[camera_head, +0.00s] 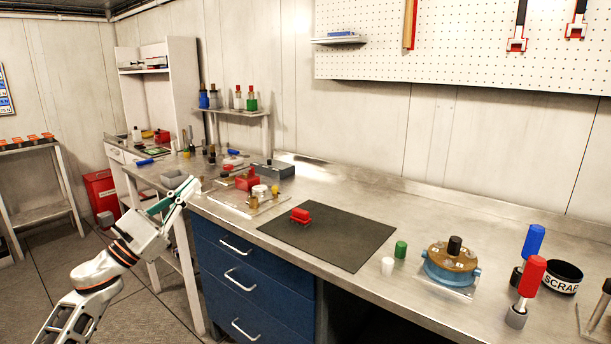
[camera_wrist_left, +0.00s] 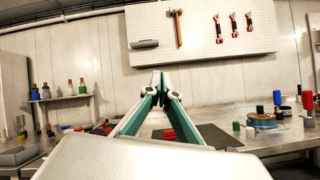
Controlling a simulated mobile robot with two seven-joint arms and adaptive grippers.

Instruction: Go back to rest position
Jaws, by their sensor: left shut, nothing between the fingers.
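My left gripper (camera_head: 191,186) is raised in front of the left part of the workbench (camera_head: 330,185), over the floor side of the blue drawers. Its green and white fingers are closed together and hold nothing. In the left wrist view the fingertips (camera_wrist_left: 160,78) meet in the middle, pointing toward the wall. My right gripper does not show in either view.
A black mat (camera_head: 340,240) with a red part (camera_head: 300,215) lies on the bench. A clear tray (camera_head: 235,200) with small parts is near the gripper. A blue and brown round unit (camera_head: 450,268) and a scrap bin (camera_head: 562,278) stand at right. Blue drawers (camera_head: 250,275) are below.

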